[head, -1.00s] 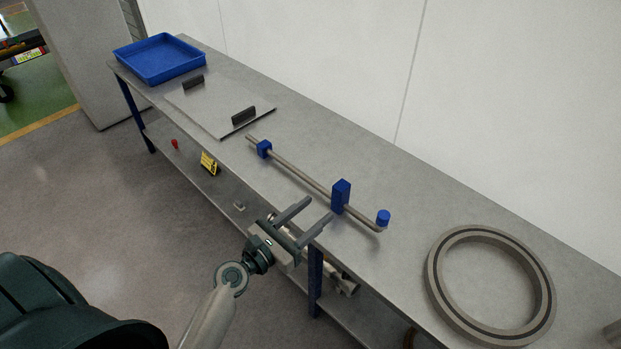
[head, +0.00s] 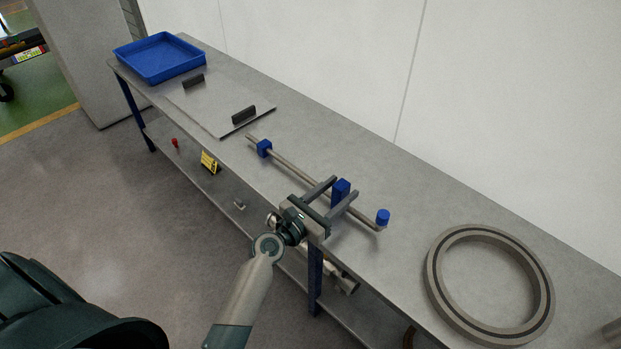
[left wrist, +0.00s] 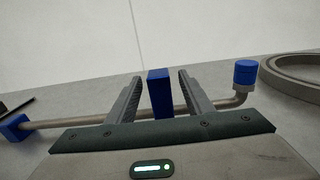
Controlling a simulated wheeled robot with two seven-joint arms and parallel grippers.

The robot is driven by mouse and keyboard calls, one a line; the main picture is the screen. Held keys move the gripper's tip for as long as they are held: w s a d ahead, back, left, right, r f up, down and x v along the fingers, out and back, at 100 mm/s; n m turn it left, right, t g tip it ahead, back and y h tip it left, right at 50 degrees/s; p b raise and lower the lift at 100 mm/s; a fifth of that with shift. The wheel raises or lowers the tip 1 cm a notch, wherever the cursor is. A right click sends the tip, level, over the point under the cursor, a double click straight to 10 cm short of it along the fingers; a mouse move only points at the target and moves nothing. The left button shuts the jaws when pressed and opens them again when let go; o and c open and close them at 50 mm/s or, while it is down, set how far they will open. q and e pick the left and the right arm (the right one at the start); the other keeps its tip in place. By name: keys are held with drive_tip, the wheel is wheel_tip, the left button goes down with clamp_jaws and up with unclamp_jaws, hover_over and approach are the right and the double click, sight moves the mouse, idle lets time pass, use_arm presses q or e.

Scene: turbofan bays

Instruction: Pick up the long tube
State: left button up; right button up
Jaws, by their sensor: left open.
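The long tube (head: 295,172) is a thin grey metal pipe lying along the bench, with a bent end and a blue cap (head: 383,217) at the right. A small blue block (head: 264,149) is on its left part and a taller blue block (head: 341,190) on its right part. My left gripper (head: 344,187) is open, its two fingers reaching over the tube on either side of the taller block. In the left wrist view the taller block (left wrist: 159,93) stands between the fingers, with a gap on each side. My right gripper is not in view.
A large grey ring (head: 434,284) lies to the right on the bench. A flat plate (head: 213,108) with two black handles and a blue tray (head: 160,60) are toward the far left. A wall runs behind the bench. A lower shelf holds a yellow item (head: 209,162).

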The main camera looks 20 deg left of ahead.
use_arm(q)
drive_tip(key=shift+w+d+f, duration=0.1)
drive_tip(key=shift+w+d, duration=0.1)
drive_tip(key=shift+w, duration=0.3)
drive_tip(key=x, duration=0.3)
drive_tip(key=shift+f, duration=0.25)
drive_tip(key=shift+w+d, duration=0.15)
drive_tip(key=shift+w, duration=0.4)
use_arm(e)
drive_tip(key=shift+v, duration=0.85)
use_arm(q)
clamp_jaws()
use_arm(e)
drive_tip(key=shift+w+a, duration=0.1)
